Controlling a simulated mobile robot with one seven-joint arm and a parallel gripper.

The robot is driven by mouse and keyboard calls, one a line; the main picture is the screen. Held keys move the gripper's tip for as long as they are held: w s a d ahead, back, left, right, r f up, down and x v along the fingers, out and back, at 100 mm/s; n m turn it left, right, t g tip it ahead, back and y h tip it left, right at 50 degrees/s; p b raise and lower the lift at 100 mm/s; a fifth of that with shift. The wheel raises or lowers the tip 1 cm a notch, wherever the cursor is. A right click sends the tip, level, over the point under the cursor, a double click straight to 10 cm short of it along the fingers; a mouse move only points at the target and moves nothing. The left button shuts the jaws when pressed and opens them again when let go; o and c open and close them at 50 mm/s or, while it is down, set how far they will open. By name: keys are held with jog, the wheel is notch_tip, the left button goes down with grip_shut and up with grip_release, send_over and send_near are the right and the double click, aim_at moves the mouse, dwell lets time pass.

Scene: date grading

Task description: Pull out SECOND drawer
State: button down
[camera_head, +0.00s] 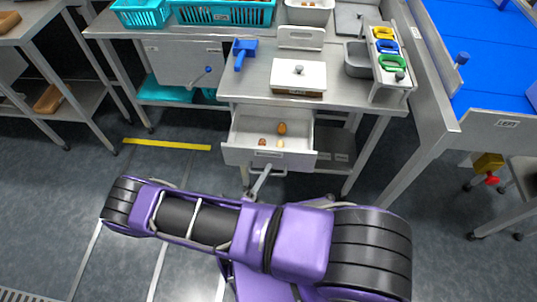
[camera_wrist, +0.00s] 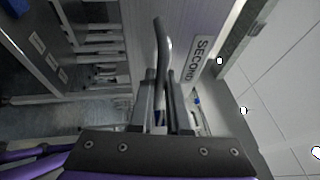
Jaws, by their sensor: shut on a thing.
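The drawer (camera_head: 237,157) under the middle steel bench is open, and three small brown, orange and yellow pieces lie inside. Its front panel shows a label in the wrist view, reading SECOND (camera_wrist: 197,59). A grey bar handle (camera_wrist: 162,45) stands off that front. My gripper (camera_wrist: 161,95) is shut on the handle, with one finger on each side of it. In the head view my purple arm crosses in front of the drawer and hides most of the gripper.
A blue-topped conveyor (camera_head: 480,60) stands at right. Yellow tape (camera_head: 167,144) marks the open floor at left.

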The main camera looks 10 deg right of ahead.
jog(key=s+a, duration=0.2)
jog(key=s, duration=0.3)
jog(key=shift+s+b, duration=0.3)
jog(key=shift+s, duration=0.05)
jog(key=c, duration=1.2)
grip_release()
jog(key=shift+o, duration=0.2)
jog(key=b+v, duration=0.1)
jog(key=v, duration=1.6)
jog(key=shift+s+b, duration=0.25)
jog(key=shift+b, duration=0.1)
jog(key=shift+w+a, duration=0.1)
